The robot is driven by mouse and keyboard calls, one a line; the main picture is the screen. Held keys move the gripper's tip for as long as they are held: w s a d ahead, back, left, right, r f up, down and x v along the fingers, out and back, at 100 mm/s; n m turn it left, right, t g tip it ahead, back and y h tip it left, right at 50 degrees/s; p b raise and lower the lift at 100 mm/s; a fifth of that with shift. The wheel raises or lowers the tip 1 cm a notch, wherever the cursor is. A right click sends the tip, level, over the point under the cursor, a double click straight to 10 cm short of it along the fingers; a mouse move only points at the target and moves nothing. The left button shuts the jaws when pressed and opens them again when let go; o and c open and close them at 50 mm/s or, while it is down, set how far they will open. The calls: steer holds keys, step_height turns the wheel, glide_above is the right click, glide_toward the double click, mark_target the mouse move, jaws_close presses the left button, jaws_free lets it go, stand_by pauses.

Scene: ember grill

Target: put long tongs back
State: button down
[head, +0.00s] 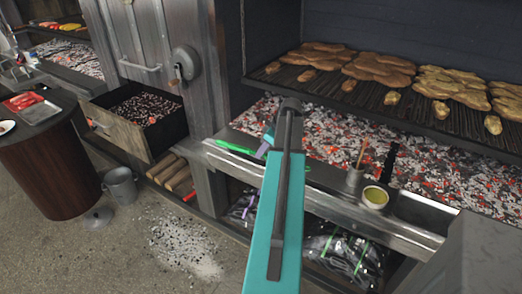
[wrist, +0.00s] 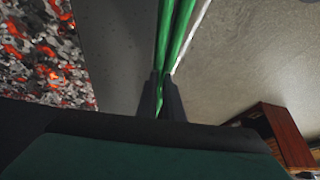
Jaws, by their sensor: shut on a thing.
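The long tongs (wrist: 176,38) have green arms that run up and away from my gripper (wrist: 161,96) in the wrist view. My gripper is shut on them, with its two dark fingers on either side. In the head view a green length of the tongs (head: 235,148) sticks out to the left of my teal arm, above the metal ledge (head: 222,159). My arm hides the gripper's fingers and the rest of the tongs there. I cannot tell whether the tongs touch the ledge.
Glowing coals (head: 440,165) lie behind the ledge, under a rack (head: 400,108) of flat golden pieces. A small pot (head: 354,180) and a yellow-filled cup (head: 375,197) stand on the ledge at right. An open coal drawer (head: 122,133), bucket (head: 120,184) and round table (head: 48,165) are at left.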

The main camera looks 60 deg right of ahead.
steer(key=shift+f+b, duration=0.3)
steer(key=shift+f, duration=0.45)
steer(key=c, duration=0.9)
jaws_free()
steer(key=shift+o, duration=0.5)
steer(key=o, duration=0.3)
